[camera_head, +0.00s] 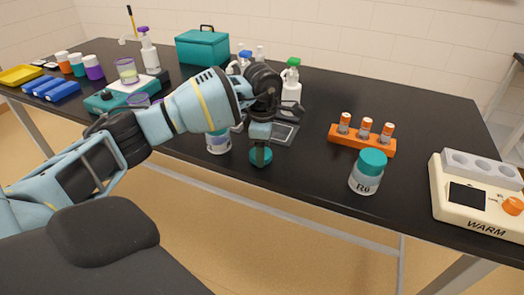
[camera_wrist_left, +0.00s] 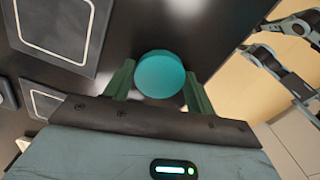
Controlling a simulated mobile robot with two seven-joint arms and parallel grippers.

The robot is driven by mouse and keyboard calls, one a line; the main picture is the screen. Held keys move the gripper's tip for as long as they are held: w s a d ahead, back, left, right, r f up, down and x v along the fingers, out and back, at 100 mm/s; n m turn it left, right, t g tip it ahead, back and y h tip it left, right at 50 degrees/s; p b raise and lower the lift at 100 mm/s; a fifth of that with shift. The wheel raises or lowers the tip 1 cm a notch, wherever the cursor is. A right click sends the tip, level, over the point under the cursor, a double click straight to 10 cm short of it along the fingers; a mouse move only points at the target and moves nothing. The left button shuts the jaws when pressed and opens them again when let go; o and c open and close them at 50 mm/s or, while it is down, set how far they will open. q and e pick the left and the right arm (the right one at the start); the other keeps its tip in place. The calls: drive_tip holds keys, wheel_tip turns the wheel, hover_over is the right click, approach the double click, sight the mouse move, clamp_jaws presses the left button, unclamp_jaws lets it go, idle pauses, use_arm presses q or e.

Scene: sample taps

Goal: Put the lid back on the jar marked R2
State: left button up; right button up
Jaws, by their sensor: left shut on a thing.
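My left gripper (camera_head: 260,150) reaches down near the front edge of the table, shut on a teal lid (camera_head: 261,158). In the left wrist view the round lid (camera_wrist_left: 160,74) sits between the two fingers (camera_wrist_left: 158,88). I cannot tell whether it touches the table. A white jar (camera_head: 218,144) stands just left of the gripper, partly hidden by my arm; its mark and top are not clear. Another jar (camera_head: 366,180), marked R6, stands to the right with a teal lid on. I read no R2 mark. My right gripper is not in view.
An orange rack (camera_head: 361,145) with small vials stands behind the R6 jar. A warmer (camera_head: 480,205) stands at the right edge. Black table surface is clear between gripper and R6 jar.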

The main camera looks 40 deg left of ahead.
use_arm(q)
drive_tip(key=shift+r, duration=0.4)
wheel_tip(320, 180, up, 3)
drive_tip(key=shift+f, duration=0.2)
drive_tip(key=s+d+r, duration=0.1)
drive_tip(key=s+d, duration=0.9)
drive_tip(key=s, duration=0.2)
drive_tip(key=shift+s+b, duration=0.25)
drive_tip(key=shift+b, duration=0.1)
drive_tip(key=shift+d, duration=0.1)
drive_tip(key=m, duration=0.3)
drive_tip(key=d+m, duration=0.1)
drive_tip(key=m, duration=0.2)
drive_tip(key=shift+w+f, duration=0.1)
drive_tip(key=shift+w, duration=0.1)
drive_tip(key=m, duration=0.5)
drive_tip(key=shift+w+d+f+m, duration=0.1)
drive_tip(key=shift+d+f+m, duration=0.1)
drive_tip(key=shift+d+m, duration=0.2)
drive_tip(key=m, duration=0.4)
drive_tip(key=d+m, duration=0.1)
drive_tip(key=m, duration=0.7)
drive_tip(key=shift+w+d+f, duration=0.25)
drive_tip(key=shift+f, duration=0.15)
